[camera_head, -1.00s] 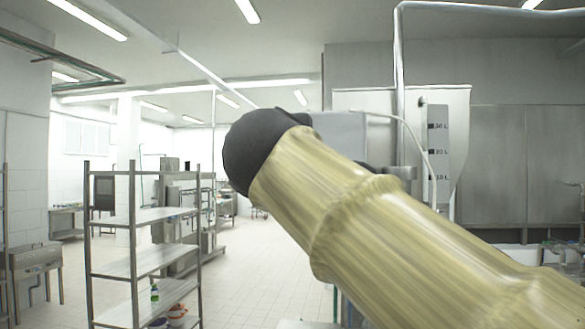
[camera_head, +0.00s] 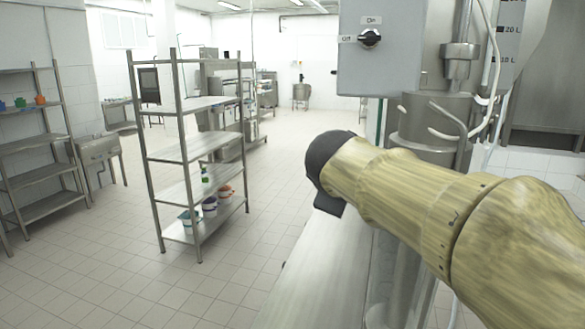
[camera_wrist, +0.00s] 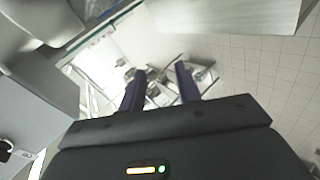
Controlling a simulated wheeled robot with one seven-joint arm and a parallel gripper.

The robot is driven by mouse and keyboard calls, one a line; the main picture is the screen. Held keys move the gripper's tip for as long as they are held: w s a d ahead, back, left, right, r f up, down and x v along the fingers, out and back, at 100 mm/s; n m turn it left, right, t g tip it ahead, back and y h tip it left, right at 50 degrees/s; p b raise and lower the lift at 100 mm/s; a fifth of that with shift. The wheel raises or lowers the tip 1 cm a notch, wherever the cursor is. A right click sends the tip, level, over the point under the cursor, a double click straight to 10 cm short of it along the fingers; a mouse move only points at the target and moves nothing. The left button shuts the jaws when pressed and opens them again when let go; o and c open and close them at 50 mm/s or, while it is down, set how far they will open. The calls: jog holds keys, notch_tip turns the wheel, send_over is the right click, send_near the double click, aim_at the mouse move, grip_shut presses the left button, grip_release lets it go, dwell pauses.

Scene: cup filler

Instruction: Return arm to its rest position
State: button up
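My arm, in a yellow-beige sleeve, reaches in from the right of the head view and ends in a black rounded part. My gripper (camera_wrist: 160,78) shows in the wrist view as two dark fingers standing apart, with nothing between them. It is open and empty. The fingers do not show clearly in the head view. Beyond them the wrist view shows distant room furniture and tiled floor, with no thing touching the fingers.
A grey control box with an Off/On knob (camera_head: 369,38) and a steel filling machine (camera_head: 437,125) stand close behind my arm. A steel bench (camera_head: 325,265) lies below it. Tiled floor (camera_head: 110,270) is free.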

jog(key=s+d+f+m+g+y, duration=0.1)
jog(key=s+d+f+m+g, duration=0.15)
jog(key=f, duration=0.75)
jog(key=s+d+f+m+g, duration=0.1)
jog(key=s+f+m+g, duration=0.25)
jog(key=f, duration=0.65)
jog(key=s+d+f+m+g+y, duration=0.1)
jog(key=s+f+m, duration=0.5)
jog(key=s+f, duration=0.6)
jog(key=shift+d+f+g+y, duration=0.3)
jog(key=shift+d+f+g, duration=0.5)
jog(key=shift+d, duration=0.1)
